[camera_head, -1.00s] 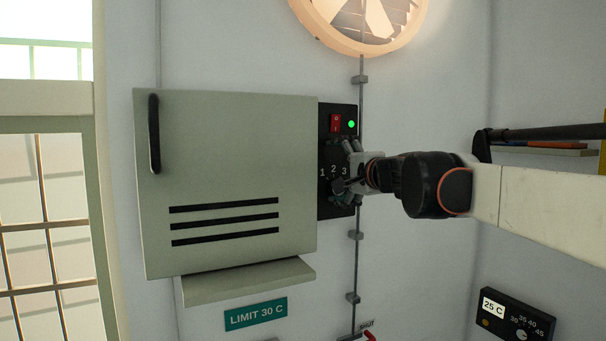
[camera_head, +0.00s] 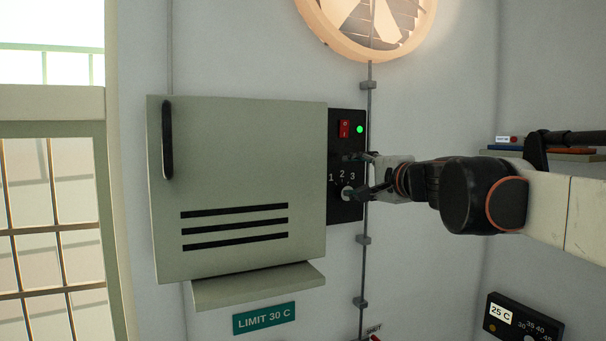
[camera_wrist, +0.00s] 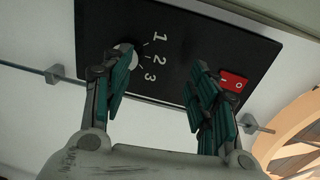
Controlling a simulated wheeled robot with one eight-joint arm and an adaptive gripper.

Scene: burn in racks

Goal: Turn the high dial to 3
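The high dial is a small grey round knob (camera_head: 347,193) below the printed 1, 2, 3 on a black panel (camera_head: 334,216) beside the cabinet. The wrist view also shows the knob (camera_wrist: 126,54), partly covered by one finger; its pointer setting cannot be read. My gripper (camera_head: 352,175) is at the panel from the right, its fingers spread. In the wrist view my gripper (camera_wrist: 158,80) is open: the left finger overlaps the knob, and the right finger is near the red switch (camera_wrist: 234,81). Whether a finger touches the knob is unclear.
A grey-green cabinet (camera_head: 240,160) with a black handle adjoins the panel on the left. A green light (camera_head: 360,129) glows beside the red switch. A conduit (camera_head: 364,270) runs close right of the panel. A lower control box (camera_head: 523,318) reads 25 C.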

